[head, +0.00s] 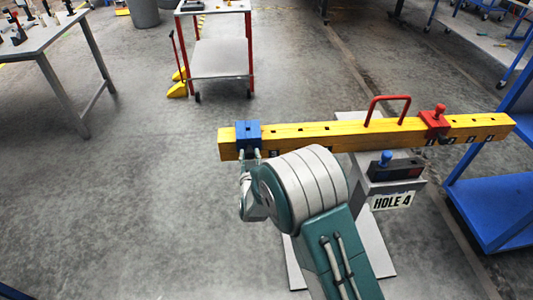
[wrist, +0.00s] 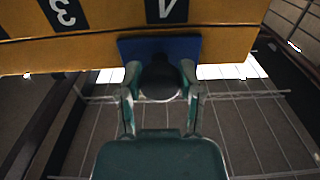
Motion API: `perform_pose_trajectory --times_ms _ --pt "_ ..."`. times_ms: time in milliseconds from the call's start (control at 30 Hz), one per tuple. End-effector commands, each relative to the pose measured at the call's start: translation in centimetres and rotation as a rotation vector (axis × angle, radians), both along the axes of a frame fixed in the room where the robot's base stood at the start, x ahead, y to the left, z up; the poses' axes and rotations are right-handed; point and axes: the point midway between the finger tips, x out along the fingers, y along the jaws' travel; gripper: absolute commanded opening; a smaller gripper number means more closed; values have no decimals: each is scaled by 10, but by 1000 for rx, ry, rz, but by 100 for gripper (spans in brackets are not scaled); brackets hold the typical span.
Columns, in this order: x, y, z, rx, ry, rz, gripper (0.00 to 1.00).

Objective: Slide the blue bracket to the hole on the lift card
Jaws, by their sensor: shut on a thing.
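The blue bracket (head: 248,135) sits around the yellow beam (head: 340,135) near its left end. In the wrist view the bracket (wrist: 160,46) lies under the upside-down number 4 label (wrist: 166,10), roughly in line with it; the 3 label (wrist: 63,13) is to its left. My gripper (head: 250,157) is below the bracket in the head view. In the wrist view its fingers (wrist: 160,80) are shut on the bracket's dark round knob (wrist: 160,85), one on each side. The lift card (head: 392,201) reads "HOLE 4".
A red bracket (head: 435,121) with a knob sits on the beam's right part, and a red handle (head: 388,108) stands on top. A grey pedestal (head: 365,130) carries the beam. A blue rack (head: 495,210) stands at right.

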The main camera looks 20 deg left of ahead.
Motion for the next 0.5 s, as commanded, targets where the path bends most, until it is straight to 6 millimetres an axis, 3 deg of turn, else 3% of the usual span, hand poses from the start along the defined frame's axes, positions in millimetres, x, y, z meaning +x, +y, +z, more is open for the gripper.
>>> perform_pose_trajectory --times_ms 500 --pt "-4 8 1 2 -1 -2 0"
